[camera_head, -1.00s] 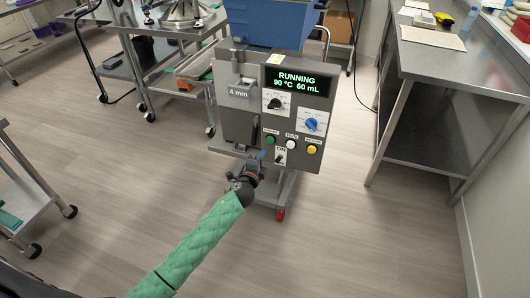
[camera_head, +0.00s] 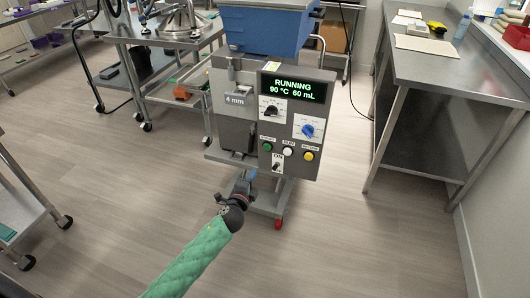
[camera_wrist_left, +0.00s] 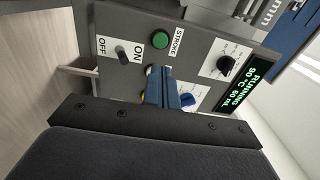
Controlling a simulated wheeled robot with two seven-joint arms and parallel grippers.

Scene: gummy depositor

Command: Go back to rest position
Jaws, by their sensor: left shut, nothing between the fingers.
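My left gripper (camera_head: 251,176) is in front of the lower part of the grey gummy depositor (camera_head: 239,137), below its panel, at the end of my green-sleeved arm. In the left wrist view its blue fingers (camera_wrist_left: 168,92) are shut with nothing between them, and they hide part of the panel. The display (camera_head: 294,88) reads RUNNING, 90 °C, 60 mL. Below it are a black knob (camera_head: 271,111), a blue knob (camera_head: 308,130), green, white and yellow buttons, and a toggle switch (camera_head: 277,168) by an ON label. My right gripper is not in view.
A steel table (camera_head: 450,72) stands at the right. A steel cart (camera_head: 165,40) stands behind the depositor at the left, and another cart (camera_head: 22,205) is at the left edge. The floor (camera_head: 370,250) between them is clear.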

